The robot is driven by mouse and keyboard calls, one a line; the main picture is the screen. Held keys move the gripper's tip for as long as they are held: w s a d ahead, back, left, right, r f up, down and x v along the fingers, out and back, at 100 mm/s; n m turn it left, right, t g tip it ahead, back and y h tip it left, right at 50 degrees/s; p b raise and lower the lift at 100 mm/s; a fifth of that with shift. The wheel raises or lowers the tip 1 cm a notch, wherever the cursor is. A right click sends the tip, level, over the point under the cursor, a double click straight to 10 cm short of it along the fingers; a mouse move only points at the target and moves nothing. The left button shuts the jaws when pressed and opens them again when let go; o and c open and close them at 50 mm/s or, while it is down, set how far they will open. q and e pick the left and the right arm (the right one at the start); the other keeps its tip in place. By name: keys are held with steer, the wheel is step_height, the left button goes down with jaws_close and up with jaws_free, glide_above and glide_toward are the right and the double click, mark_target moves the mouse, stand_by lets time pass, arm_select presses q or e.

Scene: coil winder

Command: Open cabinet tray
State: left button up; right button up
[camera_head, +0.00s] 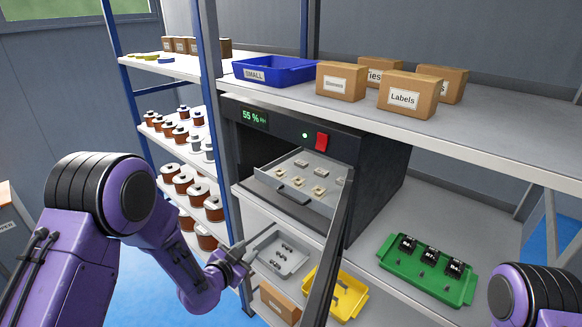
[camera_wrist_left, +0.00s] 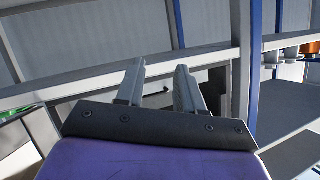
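The dry cabinet (camera_head: 378,165) is a dark box on the shelf with a green "55 % RH" readout and a red switch. Its door (camera_head: 336,250) stands open, seen nearly edge-on at the right of the opening. A grey tray (camera_head: 327,192) with small parts on it shows in the opening and appears to stick out at the front. A dark handle (camera_head: 292,195) is on its front edge. My left gripper (camera_head: 243,250) is below and left of the handle, apart from it. In the left wrist view its two fingers (camera_wrist_left: 160,68) are spread with nothing held. My right gripper is out of view.
Below the cabinet are a grey bin (camera_head: 262,262) and a yellow bin (camera_head: 352,300). A green tray (camera_head: 400,270) with black parts lies at right. A blue post (camera_head: 213,130) stands left of the cabinet. A blue bin (camera_head: 275,72) and cardboard boxes (camera_head: 410,97) sit above.

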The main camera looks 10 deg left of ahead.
mark_target(293, 200)
arm_select(q)
steer(key=w+d+r+m+h+p, duration=0.1)
steer(key=w+r+m, duration=0.1)
steer(key=r+m, duration=0.15)
steer(key=w+d+r+m+h, duration=0.1)
steer(key=w+r+m, duration=0.1)
steer(key=r, duration=0.3)
steer(key=w+d+m+h+p, duration=0.1)
steer(key=w+d+m, duration=0.1)
steer(key=w+m, duration=0.1)
steer(key=w+d+m+h+p, duration=0.1)
steer(key=w+d+m, duration=0.2)
steer(key=w+m, duration=0.1)
steer(key=w+d+m+h, duration=0.1)
steer(key=w+d+m, duration=0.2)
steer(key=m, duration=0.2)
steer(key=shift+w+f+p, duration=0.15)
steer(key=shift+w+p, duration=0.05)
steer(key=shift+p, duration=0.2)
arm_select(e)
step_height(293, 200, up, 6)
arm_select(q)
jaws_close()
